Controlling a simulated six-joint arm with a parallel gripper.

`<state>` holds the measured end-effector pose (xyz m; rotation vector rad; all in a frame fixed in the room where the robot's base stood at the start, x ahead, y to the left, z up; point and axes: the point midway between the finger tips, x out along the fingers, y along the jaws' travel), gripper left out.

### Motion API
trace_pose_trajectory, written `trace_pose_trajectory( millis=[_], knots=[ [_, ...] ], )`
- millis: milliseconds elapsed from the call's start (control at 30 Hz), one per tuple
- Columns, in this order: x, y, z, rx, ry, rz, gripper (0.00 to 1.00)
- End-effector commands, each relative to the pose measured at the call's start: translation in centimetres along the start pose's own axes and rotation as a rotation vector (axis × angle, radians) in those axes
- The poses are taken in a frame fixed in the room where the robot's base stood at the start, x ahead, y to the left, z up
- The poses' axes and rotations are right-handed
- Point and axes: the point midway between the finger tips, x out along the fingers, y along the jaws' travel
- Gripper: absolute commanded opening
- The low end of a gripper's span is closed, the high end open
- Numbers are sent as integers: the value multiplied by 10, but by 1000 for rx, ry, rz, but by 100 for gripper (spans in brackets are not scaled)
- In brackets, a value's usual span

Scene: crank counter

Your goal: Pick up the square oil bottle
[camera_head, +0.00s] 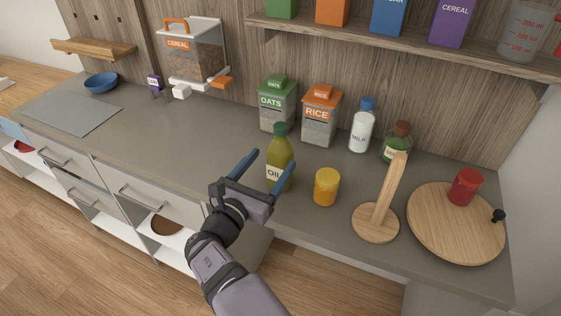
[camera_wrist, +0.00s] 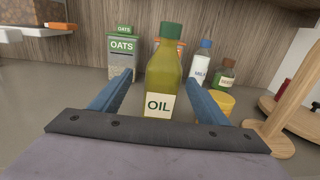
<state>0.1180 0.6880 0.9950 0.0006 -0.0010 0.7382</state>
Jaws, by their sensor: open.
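The square oil bottle (camera_head: 281,150) is yellow-green with a dark green cap and a white OIL label. It stands upright on the grey counter. In the wrist view the oil bottle (camera_wrist: 163,75) is centred ahead, with its lower end hidden behind my gripper's bar. My gripper (camera_head: 264,172) is open, with its two blue fingers pointing toward the bottle. In the wrist view my gripper (camera_wrist: 158,98) has one finger on each side of the bottle, with gaps visible. I cannot tell how far the bottle sits between the fingers.
A yellow jar (camera_head: 326,187) stands close to the right of the bottle. The oats box (camera_head: 277,105) and rice box (camera_head: 320,116) are behind. A milk bottle (camera_head: 361,128), wooden stand (camera_head: 375,222) and round board (camera_head: 455,228) are further right. The counter to the left (camera_head: 180,135) is clear.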

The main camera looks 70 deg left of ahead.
Motion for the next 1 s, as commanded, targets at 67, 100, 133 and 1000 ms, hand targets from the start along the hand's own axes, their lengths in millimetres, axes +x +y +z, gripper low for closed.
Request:
trace_pose_trajectory(
  millis=[67, 100, 133, 1000],
  knots=[
    [7, -2, 3, -1, 0, -2, 69],
    [12, -3, 4, -1, 1, -2, 69],
    [16, -4, 5, -1, 1, -3, 69],
    [49, -6, 5, 0, 1, -1, 11]
  ],
)
